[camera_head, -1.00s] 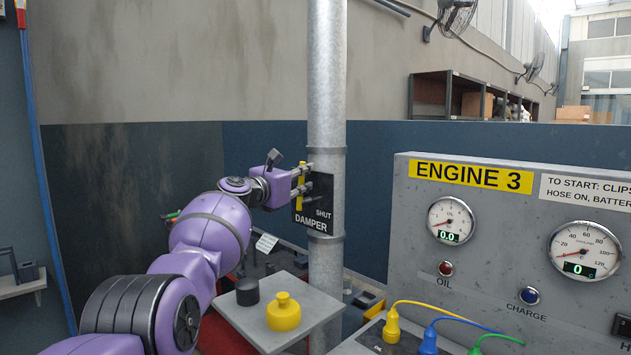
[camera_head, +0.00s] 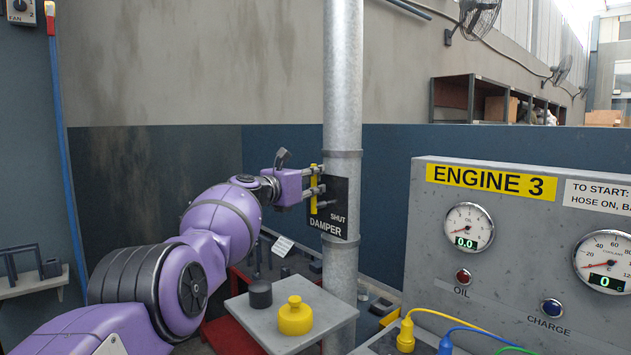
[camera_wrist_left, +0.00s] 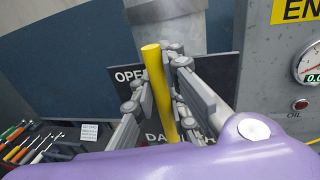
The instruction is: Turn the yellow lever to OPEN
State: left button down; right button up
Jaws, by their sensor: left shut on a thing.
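The yellow lever (camera_head: 313,189) stands upright on the black damper plate (camera_head: 341,219), which is fixed to the grey vertical pipe (camera_head: 342,90). In the head view the plate reads SHUT and DAMPER. My left gripper (camera_head: 315,190) reaches in from the left and is shut on the lever. In the left wrist view the yellow lever (camera_wrist_left: 160,90) runs between the fingers of my left gripper (camera_wrist_left: 165,105), and OPEN shows partly on the plate to its left. The lever's pivot is hidden by the fingers. My right gripper is not in view.
A grey panel marked ENGINE 3 (camera_head: 490,181) stands at the right with gauges and coloured plugs. Below the plate a small grey table (camera_head: 330,311) holds a yellow knobbed piece (camera_head: 295,316) and a dark cylinder (camera_head: 260,294). A hand tool row (camera_wrist_left: 30,140) lies at the left in the wrist view.

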pick_arm(q)
jog(key=c, duration=1.9)
grip_release()
jog(key=shift+a+f, duration=0.1)
jog(key=shift+f, duration=0.15)
jog(key=shift+o, duration=0.8)
jog(key=shift+r, duration=0.15)
jog(key=shift+v, duration=1.4)
jog(key=v, duration=0.9)
jog(key=shift+s+a, duration=0.1)
